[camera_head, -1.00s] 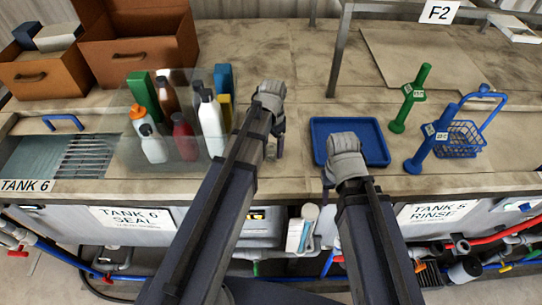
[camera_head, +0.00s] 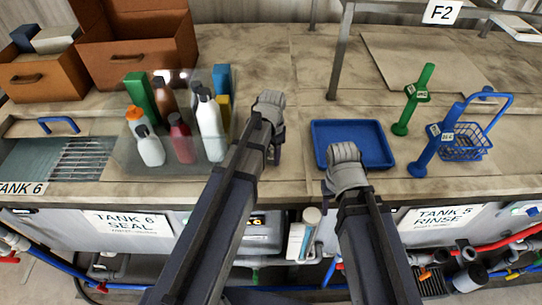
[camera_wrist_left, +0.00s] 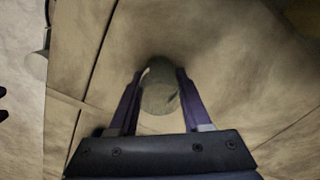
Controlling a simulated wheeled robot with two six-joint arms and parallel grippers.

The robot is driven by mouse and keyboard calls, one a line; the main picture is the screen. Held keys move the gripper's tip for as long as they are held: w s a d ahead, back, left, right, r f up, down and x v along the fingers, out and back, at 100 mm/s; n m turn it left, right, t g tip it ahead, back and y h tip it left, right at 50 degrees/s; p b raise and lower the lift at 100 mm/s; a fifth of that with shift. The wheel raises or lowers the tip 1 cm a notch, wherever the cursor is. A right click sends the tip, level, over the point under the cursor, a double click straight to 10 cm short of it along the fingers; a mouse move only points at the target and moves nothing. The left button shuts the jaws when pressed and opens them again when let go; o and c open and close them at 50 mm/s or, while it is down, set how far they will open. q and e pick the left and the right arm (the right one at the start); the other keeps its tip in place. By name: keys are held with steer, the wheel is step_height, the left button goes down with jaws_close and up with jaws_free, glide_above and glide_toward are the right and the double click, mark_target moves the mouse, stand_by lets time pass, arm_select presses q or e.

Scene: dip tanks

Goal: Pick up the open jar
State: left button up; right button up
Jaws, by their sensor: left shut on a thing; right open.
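My left gripper (camera_wrist_left: 160,82) is shut on a round, greyish-green object, which appears to be the open jar (camera_wrist_left: 159,98). It sits between the two purple fingers in the left wrist view. In the head view my left gripper (camera_head: 276,152) is over the bench, between the bottles and the blue tray, and its wrist hides most of the jar. I cannot tell whether the jar touches the bench. My right gripper (camera_head: 329,185) is open at the front edge of the blue tray, its fingers mostly hidden by its wrist.
A clear-walled bin (camera_head: 118,150) of bottles stands left of my left gripper. The blue tray (camera_head: 384,161) lies to its right. A blue wire basket (camera_head: 466,152) and a green handled tool (camera_head: 413,100) stand further right.

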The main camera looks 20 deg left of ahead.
arm_select(q)
jaws_close()
steer(key=shift+r, duration=0.15)
step_height(320, 180, up, 10)
steer(key=p, duration=1)
steer(key=shift+f, duration=0.2)
